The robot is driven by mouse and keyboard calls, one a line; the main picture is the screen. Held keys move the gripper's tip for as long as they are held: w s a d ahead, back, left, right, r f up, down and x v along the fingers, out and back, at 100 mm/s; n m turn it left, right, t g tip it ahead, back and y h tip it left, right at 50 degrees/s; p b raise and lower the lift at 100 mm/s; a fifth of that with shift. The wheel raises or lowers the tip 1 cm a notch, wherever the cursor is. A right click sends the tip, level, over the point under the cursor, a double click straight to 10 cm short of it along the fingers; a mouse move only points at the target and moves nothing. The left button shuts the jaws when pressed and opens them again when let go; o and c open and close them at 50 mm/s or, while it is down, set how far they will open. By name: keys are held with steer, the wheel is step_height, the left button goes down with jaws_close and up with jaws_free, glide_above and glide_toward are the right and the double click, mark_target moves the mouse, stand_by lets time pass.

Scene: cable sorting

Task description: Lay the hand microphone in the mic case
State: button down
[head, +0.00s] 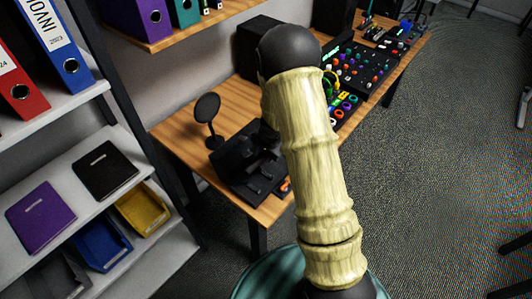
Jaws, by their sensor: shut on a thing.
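A black, boxy thing (243,172) with dark raised parts stands on the near end of the wooden desk; it looks like an open case, but the inside is too dark to make out. My arm, in a pale yellow sleeve, crosses the middle of the view and covers the desk just right of it. I cannot make out my gripper, which seems hidden behind the arm or lost among the dark shapes there. I cannot make out the hand microphone either.
A round black disc on a stand (207,108) rises behind the black thing. Mixing gear with coloured knobs (362,75) fills the far part of the desk (178,133). Shelves with binders (62,55) and bins (143,208) stand at left. Carpet at right is clear.

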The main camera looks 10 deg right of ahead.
mark_target(266, 174)
steer(key=shift+f+b, duration=4.1)
steer(key=shift+f, duration=0.35)
steer(key=shift+s+a+f+b, duration=0.1)
steer(key=shift+s+f+b, duration=0.3)
steer(key=shift+s+b, duration=0.1)
steer(key=c, duration=0.9)
jaws_free()
steer(key=shift+f, duration=0.1)
steer(key=shift+c, duration=0.2)
steer(key=r+p, duration=0.1)
steer(key=w+r+p, duration=0.1)
steer(key=p, duration=0.1)
steer(key=shift+d+r, duration=0.2)
steer(key=shift+r, duration=0.1)
steer(key=shift+p+v, duration=0.75)
steer(key=shift+v, duration=0.3)
steer(key=shift+w+a+r+p, duration=0.1)
steer(key=shift+w+r+p, duration=0.05)
steer(key=shift+r+p, duration=0.75)
steer(key=shift+w+a+r+p, duration=0.1)
steer(key=shift+w+r+p, duration=0.05)
steer(key=shift+r+p, duration=0.7)
